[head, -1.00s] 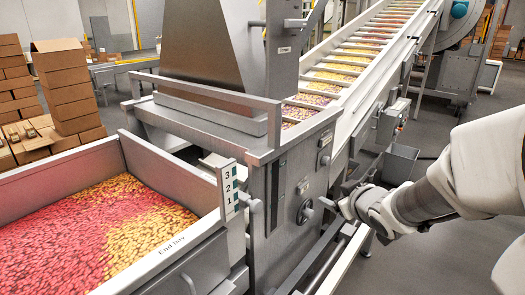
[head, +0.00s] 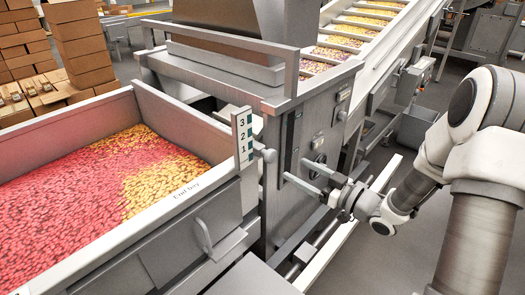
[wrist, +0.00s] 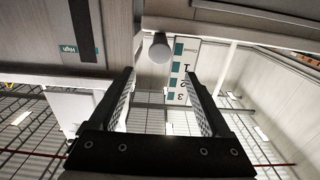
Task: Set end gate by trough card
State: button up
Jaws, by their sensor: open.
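A number plate (head: 242,138) with figures 3 and 2 and teal marks stands at the corner of the end bay. A pale round knob (head: 269,155) sticks out beside its lower part; I take it for the end gate's handle. My gripper (head: 294,168) is open and empty, just right of the knob and pointing at it. In the wrist view the knob (wrist: 159,48) is ahead, between the fingertips (wrist: 160,76) and apart from them. The plate (wrist: 182,68) shows upside down behind the right finger. A label reading "High" (wrist: 68,49) sits by a dark slot. Which card is the trough card I cannot tell.
The end bay (head: 172,108) holds pink and yellow candies. A dark handwheel (head: 319,163) is on the machine's side panel behind my gripper. A candy conveyor (head: 345,40) rises at the back. Cardboard boxes (head: 85,50) are stacked at the left.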

aim_at(263, 151)
jog(key=x, duration=1.3)
jog(key=shift+w+a, duration=0.25)
jog(key=shift+c, duration=0.2)
grip_shut()
